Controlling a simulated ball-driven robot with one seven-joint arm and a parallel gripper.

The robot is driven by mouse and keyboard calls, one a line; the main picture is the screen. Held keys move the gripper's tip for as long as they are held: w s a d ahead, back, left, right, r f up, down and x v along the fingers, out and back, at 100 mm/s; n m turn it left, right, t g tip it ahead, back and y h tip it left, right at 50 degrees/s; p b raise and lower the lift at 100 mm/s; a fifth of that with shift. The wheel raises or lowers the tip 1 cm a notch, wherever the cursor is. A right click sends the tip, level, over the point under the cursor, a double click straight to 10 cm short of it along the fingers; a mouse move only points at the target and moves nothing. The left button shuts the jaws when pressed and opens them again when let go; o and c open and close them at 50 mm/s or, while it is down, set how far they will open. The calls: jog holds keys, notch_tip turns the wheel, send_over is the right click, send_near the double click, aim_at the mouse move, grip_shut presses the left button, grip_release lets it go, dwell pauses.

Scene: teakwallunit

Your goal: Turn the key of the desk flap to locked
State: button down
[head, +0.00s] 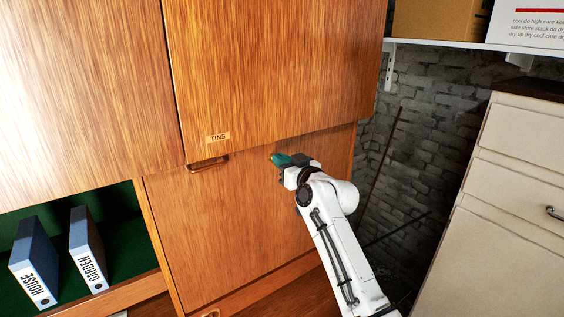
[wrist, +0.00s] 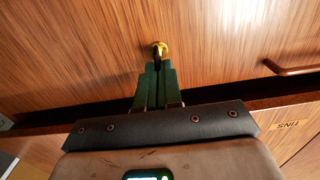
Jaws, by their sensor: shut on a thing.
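The desk flap (head: 225,225) is a closed, upright teak panel below the cupboard door labelled TINS. My gripper (head: 275,158) is at the upper right part of the flap, its green fingers pointing at the wood. In the wrist view my gripper (wrist: 156,72) is shut on the dark key (wrist: 155,52). The key stands in a round brass lock plate (wrist: 160,47). The fingers hide most of the key, and its angle is hard to tell. In the head view the key is hidden behind the gripper.
A handle (head: 207,163) sits on the flap left of my gripper. The TINS door (head: 270,70) overhangs just above. Binders (head: 88,248) stand in a green-lined compartment at lower left. A cream cabinet (head: 515,200) stands at right, with a dark brick gap between.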

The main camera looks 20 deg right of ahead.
jog(key=shift+m, duration=0.3)
jog(key=m+p, duration=0.1)
jog(key=m, duration=0.4)
jog(key=m+p, duration=0.1)
jog(key=m, duration=0.5)
jog(key=d+f+m+p, duration=0.1)
jog(key=m, duration=0.5)
jog(key=shift+w+d, duration=0.1)
jog(key=shift+w, duration=0.05)
jog(key=shift+f+p, duration=0.15)
jog(key=shift+p, duration=0.2)
jog(key=c, duration=1.3)
grip_release()
jog(key=b+v, duration=0.1)
jog(key=v, duration=0.9)
jog(key=shift+s+d, duration=0.15)
jog(key=shift+s, duration=0.25)
